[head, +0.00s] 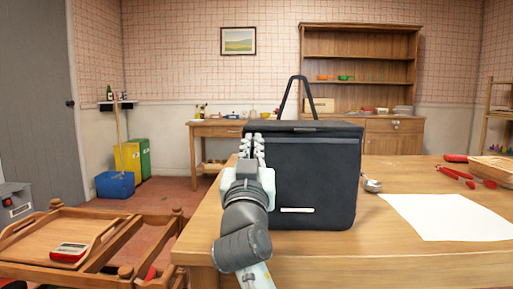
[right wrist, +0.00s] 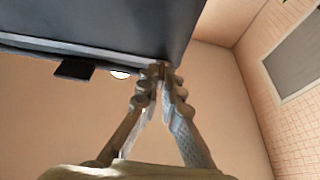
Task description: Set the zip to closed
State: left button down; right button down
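A dark bag (head: 312,180) stands upright on the wooden table, its carrying handle (head: 297,95) raised. Its zip line runs along the upper edge, where a small dark tab (head: 304,129) shows. In the right wrist view the bag (right wrist: 130,20) fills the top, with a grey strip (right wrist: 30,45) along its edge and a dark tab (right wrist: 75,68). My right gripper (head: 252,140) is at the bag's upper left corner. Its fingertips (right wrist: 160,70) come together close to that edge. Whether a zip pull is between them is hidden. My left gripper is out of view.
The table (head: 400,255) also carries a metal scoop (head: 372,185), white paper (head: 450,216) and red-handled tools (head: 458,175) to the right. A wooden cart (head: 85,245) stands at lower left. A workbench (head: 215,130) and shelf are behind.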

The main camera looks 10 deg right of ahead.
jog(key=shift+a, duration=0.1)
jog(key=c, duration=1.7)
grip_release()
notch_tip(320, 180, up, 10)
